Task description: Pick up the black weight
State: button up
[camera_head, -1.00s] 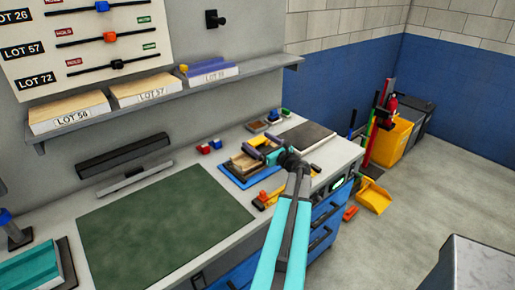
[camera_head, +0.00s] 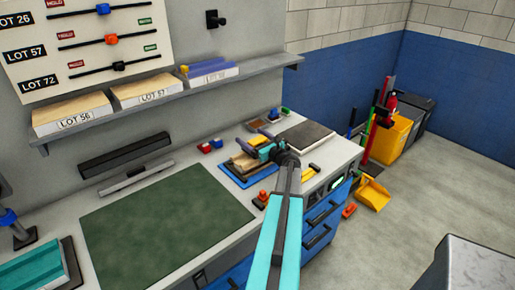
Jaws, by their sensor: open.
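My gripper (camera_head: 247,150), dark-fingered with a teal body, is open over the blue tray (camera_head: 234,181) on the right part of the bench. A pale wooden panel piece (camera_head: 243,163) lies in that tray, partly covered by the gripper. I cannot make out a black weight for certain; small dark shapes at the tray blend with the gripper fingers, and my arm hides part of the bench.
A dark grey plate (camera_head: 305,138) lies behind and right of the gripper. An orange-red item (camera_head: 262,197) lies in front. The green mat (camera_head: 160,220) is clear. A shelf (camera_head: 180,98) runs above.

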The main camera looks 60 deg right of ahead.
jog(key=c, duration=2)
jog(key=shift+r, duration=0.1)
jog(key=shift+c, duration=0.8)
jog(key=shift+r, duration=0.1)
jog(key=shift+r+b, duration=0.8)
jog(key=shift+r, duration=0.6)
jog(key=shift+s+r, duration=0.15)
jog(key=shift+r, duration=0.1)
jog(key=s+a+r+b, duration=0.1)
jog(key=s+a+b, duration=0.3)
jog(key=s+a, duration=0.5)
jog(key=s, duration=0.3)
jog(key=shift+s+r+b, duration=0.25)
jog(key=shift+s+b, duration=0.1)
jog(key=shift+a, duration=0.1)
